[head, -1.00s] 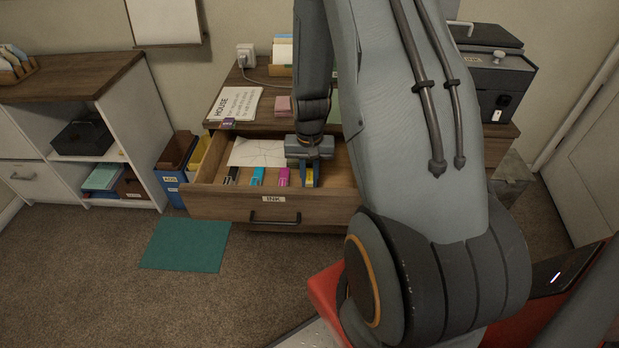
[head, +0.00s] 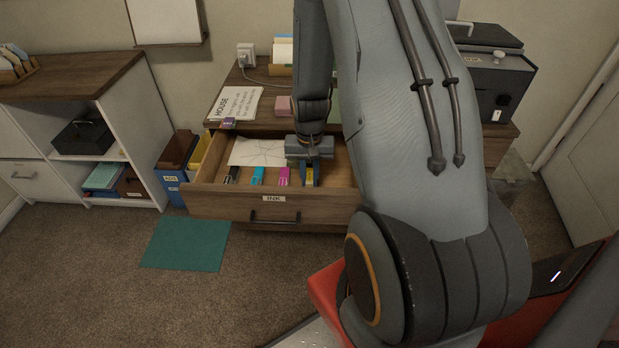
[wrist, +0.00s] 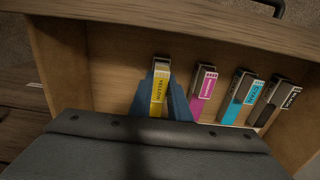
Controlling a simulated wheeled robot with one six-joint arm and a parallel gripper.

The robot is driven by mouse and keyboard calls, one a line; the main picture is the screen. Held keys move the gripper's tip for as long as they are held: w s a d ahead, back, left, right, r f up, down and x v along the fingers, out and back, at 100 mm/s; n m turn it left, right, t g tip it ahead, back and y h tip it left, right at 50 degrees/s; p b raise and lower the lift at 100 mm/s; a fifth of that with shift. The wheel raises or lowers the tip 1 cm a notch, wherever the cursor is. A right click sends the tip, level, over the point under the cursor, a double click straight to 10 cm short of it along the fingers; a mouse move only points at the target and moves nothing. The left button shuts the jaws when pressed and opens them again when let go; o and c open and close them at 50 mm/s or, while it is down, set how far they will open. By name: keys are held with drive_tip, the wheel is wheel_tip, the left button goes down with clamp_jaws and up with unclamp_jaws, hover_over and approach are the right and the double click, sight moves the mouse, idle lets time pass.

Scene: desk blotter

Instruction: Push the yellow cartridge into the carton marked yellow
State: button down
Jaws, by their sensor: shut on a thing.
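The yellow cartridge (wrist: 158,97) stands between the blue fingers of my gripper (wrist: 160,98) in the wrist view. Its yellow face bears the lettering YELLOW, and a pale, dark-edged end shows at its top. I cannot tell where cartridge and carton meet, or pick out the carton marked yellow as a separate thing. In the head view, my gripper (head: 309,174) points down into the right part of the open drawer, shut on the yellow cartridge (head: 309,174), which is mostly hidden by the fingers.
Magenta (wrist: 203,88), cyan (wrist: 238,96) and black (wrist: 276,100) items stand in a row beside the yellow one. The open drawer (head: 230,205) is labelled INK. A white sheet (head: 258,152) lies behind the row. The drawer's front wall is close to the row.

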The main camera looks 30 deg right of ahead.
sight(309, 178)
drive_tip(key=shift+f+b, duration=0.35)
drive_tip(key=shift+f, duration=0.6)
drive_tip(key=c, duration=1.6)
unclamp_jaws()
drive_tip(key=shift+r, duration=3.85)
